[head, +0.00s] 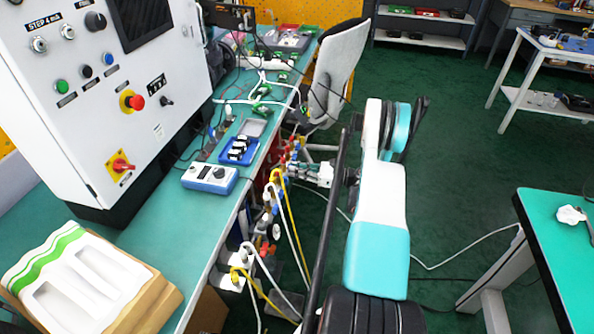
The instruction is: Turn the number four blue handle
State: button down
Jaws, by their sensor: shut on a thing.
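A row of valves with small blue, red and yellow handles runs along the front edge of the long green bench (226,237). A blue handle (266,192) shows in the middle of the row. My gripper (296,170) reaches left from my white and teal arm into the farther part of the row. Its fingers are shut on a small valve handle, which they mostly hide. I take it for a blue handle, but I cannot read its number or see its angle clearly.
White and yellow hoses (287,219) hang close below my gripper. A chair (336,70) is behind. The green floor to the right is mostly open.

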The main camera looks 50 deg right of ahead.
dwell(0.3)
jog(key=c, duration=1.7)
grip_release()
jog(key=v, duration=1.2)
jog(key=shift+c, duration=0.4)
grip_shut()
